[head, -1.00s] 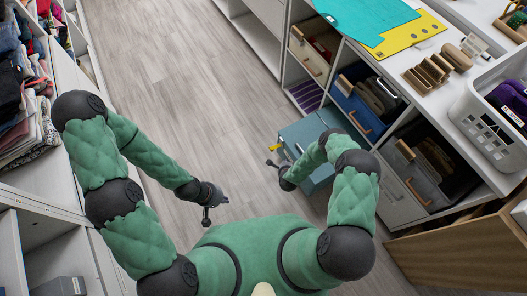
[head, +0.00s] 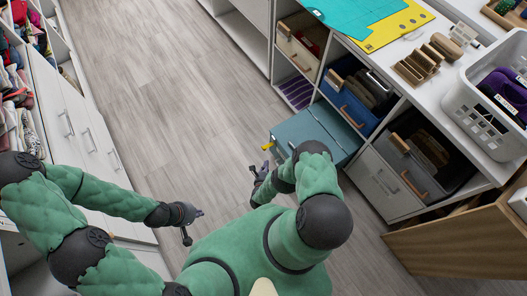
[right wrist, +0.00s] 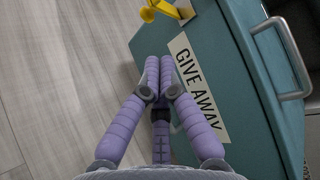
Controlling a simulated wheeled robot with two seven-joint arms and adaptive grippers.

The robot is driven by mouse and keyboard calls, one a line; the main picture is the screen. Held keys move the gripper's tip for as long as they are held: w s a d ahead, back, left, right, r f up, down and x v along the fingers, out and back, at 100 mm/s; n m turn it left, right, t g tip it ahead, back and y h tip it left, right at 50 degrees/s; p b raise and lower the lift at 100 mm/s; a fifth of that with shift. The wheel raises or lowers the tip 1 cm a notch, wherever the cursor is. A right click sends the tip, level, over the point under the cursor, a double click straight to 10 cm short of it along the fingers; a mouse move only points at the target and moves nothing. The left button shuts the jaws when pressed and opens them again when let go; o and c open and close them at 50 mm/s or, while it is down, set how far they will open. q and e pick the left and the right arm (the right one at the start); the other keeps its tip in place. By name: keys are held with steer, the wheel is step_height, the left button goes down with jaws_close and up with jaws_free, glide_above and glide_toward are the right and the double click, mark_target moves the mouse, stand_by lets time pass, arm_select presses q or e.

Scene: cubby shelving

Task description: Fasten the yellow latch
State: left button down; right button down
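The yellow latch (head: 267,147) sticks out from the left side of a teal box (head: 298,128) on the floor. In the right wrist view the latch (right wrist: 165,10) is at the top edge, partly cut off, with a round knob on its end. The box (right wrist: 240,40) there bears a white "GIVE AWAY" label. My right gripper (right wrist: 158,75) has its purple fingertips together, with nothing visible between them, beside the label and apart from the latch. My left gripper (head: 193,214) hangs over the floor at left, away from the box; its finger opening is too small to tell.
Cubby shelving with bins (head: 355,92) stands right of and behind the box. A white basket (head: 478,118) and wooden holders lie on its top. A metal handle (right wrist: 290,55) sits on the box. Drawers (head: 75,120) line the left; the floor between (head: 165,95) is clear.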

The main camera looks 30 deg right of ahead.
mark_target(267, 147)
stand_by(0.3)
